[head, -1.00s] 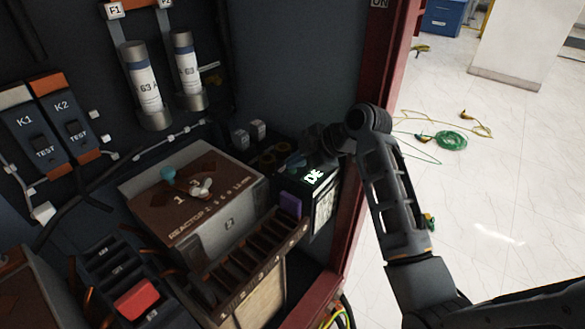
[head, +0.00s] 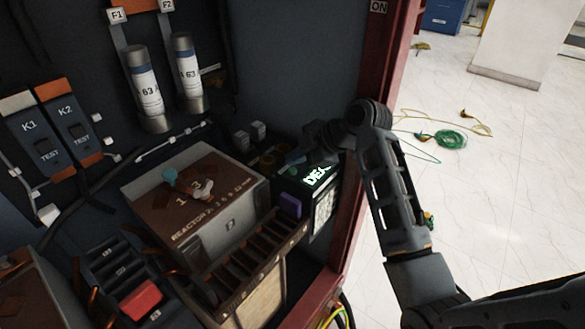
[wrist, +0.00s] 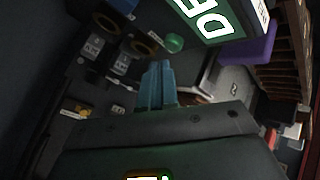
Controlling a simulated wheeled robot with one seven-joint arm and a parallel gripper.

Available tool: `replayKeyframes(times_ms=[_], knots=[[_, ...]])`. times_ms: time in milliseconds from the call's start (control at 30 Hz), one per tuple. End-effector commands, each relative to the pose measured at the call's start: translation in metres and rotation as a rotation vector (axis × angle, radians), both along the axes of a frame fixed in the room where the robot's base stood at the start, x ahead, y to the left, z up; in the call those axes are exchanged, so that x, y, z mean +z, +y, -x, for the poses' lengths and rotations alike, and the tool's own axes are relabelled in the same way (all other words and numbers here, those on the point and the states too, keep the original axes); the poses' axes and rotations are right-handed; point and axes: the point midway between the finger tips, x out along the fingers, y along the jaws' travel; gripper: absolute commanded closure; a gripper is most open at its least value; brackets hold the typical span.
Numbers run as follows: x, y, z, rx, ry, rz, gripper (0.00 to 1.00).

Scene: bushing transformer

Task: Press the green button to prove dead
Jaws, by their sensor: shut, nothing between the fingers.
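The green button (wrist: 175,43) is small and round, on a dark panel beside a lit display (wrist: 208,18) in the wrist view. The display shows white "DE" on green. My gripper's blue fingers (wrist: 158,80) are together and empty, just below the button in the wrist view, with a visible gap in the picture. In the head view my gripper (head: 297,159) is small and dark at the panel's top; contact there cannot be told.
A brown-topped reactor box (head: 200,195) stands left of the display. A purple block (head: 290,206) and a row of dark slots (head: 245,265) lie in front. The red cabinet frame (head: 372,150) is close on the right, beside my arm. Two fuses (head: 187,75) stand behind.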

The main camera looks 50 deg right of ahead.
Motion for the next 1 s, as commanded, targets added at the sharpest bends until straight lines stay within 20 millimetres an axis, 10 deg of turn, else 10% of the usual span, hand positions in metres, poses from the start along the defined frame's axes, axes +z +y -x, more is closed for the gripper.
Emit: replayKeyframes(times_ms=[1000], knots=[[0.050,0.000,0.000,-0.001,0.000,-0.001,1.00]])
